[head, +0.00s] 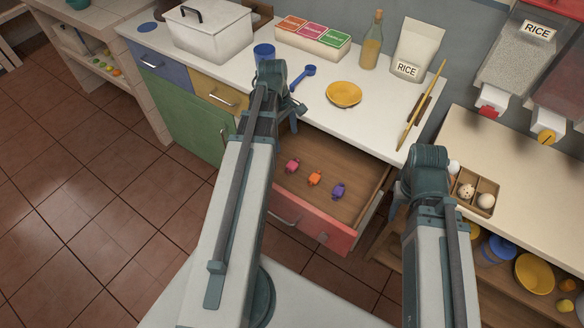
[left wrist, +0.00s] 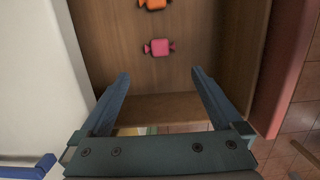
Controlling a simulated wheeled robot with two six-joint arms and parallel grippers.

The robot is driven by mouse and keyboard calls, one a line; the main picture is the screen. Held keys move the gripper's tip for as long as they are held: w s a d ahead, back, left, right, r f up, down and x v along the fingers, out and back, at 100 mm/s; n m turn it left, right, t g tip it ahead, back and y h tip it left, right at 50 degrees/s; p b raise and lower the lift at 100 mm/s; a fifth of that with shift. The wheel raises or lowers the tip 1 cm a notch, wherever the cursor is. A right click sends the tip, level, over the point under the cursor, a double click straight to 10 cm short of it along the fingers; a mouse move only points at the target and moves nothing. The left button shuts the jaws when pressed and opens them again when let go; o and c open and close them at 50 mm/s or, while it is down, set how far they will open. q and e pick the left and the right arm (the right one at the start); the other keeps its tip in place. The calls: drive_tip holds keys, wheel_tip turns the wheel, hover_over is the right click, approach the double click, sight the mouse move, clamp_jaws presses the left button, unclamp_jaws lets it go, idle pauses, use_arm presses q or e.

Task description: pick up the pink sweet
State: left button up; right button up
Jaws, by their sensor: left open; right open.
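The pink sweet (head: 292,166) lies in the open drawer (head: 345,205), left of an orange sweet (head: 315,178) and a purple sweet (head: 338,191). In the left wrist view the pink sweet (left wrist: 159,47) lies on the wooden drawer floor, just beyond the fingertips and roughly centred between them. My left gripper (left wrist: 160,76) is open and empty, pointing down into the drawer; in the head view my arm hides most of it. The orange sweet (left wrist: 155,4) is cut by the top edge there. My right gripper (head: 398,192) is mostly hidden behind its arm, right of the drawer.
The drawer's red front (head: 312,222) and side walls bound the space around the sweets. On the counter above are a blue spoon (head: 305,76), a yellow plate (head: 344,94), a bottle (head: 372,42) and a rice bag (head: 416,52). An egg box (head: 475,190) stands right.

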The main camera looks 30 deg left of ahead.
use_arm(q)
drive_tip(key=b, duration=0.7)
hover_over(292, 164)
drive_tip(key=a, duration=0.1)
wheel_tip(292, 164, down, 7)
drive_tip(key=shift+a+f, duration=0.1)
drive_tip(key=shift+f, duration=0.1)
use_arm(e)
wheel_tip(292, 164, down, 7)
drive_tip(key=shift+f, duration=0.2)
use_arm(q)
drive_tip(key=f+b, duration=0.2)
drive_tip(key=d+f+b, duration=0.1)
drive_tip(key=f+b, duration=0.1)
drive_tip(key=f, duration=0.1)
drive_tip(key=shift+f+b, duration=0.15)
drive_tip(key=shift+b, duration=0.25)
use_arm(e)
wheel_tip(292, 164, down, 5)
drive_tip(key=shift+f, duration=0.1)
use_arm(q)
drive_tip(key=c, duration=1.2)
drive_tip(key=shift+c, duration=0.2)
drive_tip(key=shift+r, duration=0.2)
wheel_tip(292, 164, up, 10)
drive_tip(key=p, duration=1)
use_arm(e)
wheel_tip(292, 164, up, 10)
